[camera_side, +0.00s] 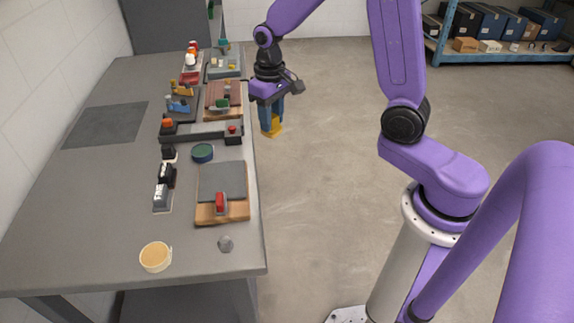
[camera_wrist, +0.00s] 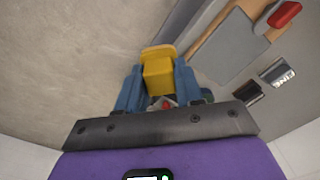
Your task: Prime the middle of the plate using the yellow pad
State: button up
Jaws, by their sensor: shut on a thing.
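My gripper (camera_side: 271,116) is shut on the yellow pad (camera_side: 272,129), holding it in the air just past the right edge of the table. In the wrist view the yellow pad (camera_wrist: 158,77) sits between my two blue fingers, with bare floor behind much of it. A grey plate (camera_side: 222,180) lies on a wooden board (camera_side: 208,214) near the table's right edge, with a red-topped item at its front edge. The grey plate also shows at upper right in the wrist view (camera_wrist: 232,46). The pad is apart from the plate.
The table (camera_side: 105,215) also holds a dark flat rectangle (camera_side: 105,125), a round green-topped tin (camera_side: 203,152), a tape roll (camera_side: 156,257) and a small grey lump (camera_side: 225,243). Several cluttered trays stand farther back. Floor right of the table is clear; shelves (camera_side: 500,30) stand far behind.

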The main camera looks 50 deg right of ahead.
jog(key=shift+d, duration=0.15)
jog(key=w+a+f+n, duration=0.1)
jog(key=w+a+n, duration=0.8)
jog(key=w+a, duration=0.1)
jog(key=shift+s+f, duration=0.15)
jog(key=shift+f, duration=3.75)
jog(key=shift+s+a, duration=2.85)
jog(key=shift+a, duration=0.15)
jog(key=shift+w+d, duration=2.9)
jog(key=shift+d, duration=0.05)
jog(key=shift+s+d, duration=0.15)
jog(key=shift+d, duration=0.05)
jog(key=shift+s+a, duration=0.1)
jog(key=shift+s, duration=0.25)
jog(key=shift+s+a, duration=2.8)
jog(key=shift+a, duration=0.05)
jog(key=shift+w+d, duration=3.05)
jog(key=shift+d, duration=0.05)
notch_tip(320, 180, up, 8)
jog(key=shift+a, duration=0.1)
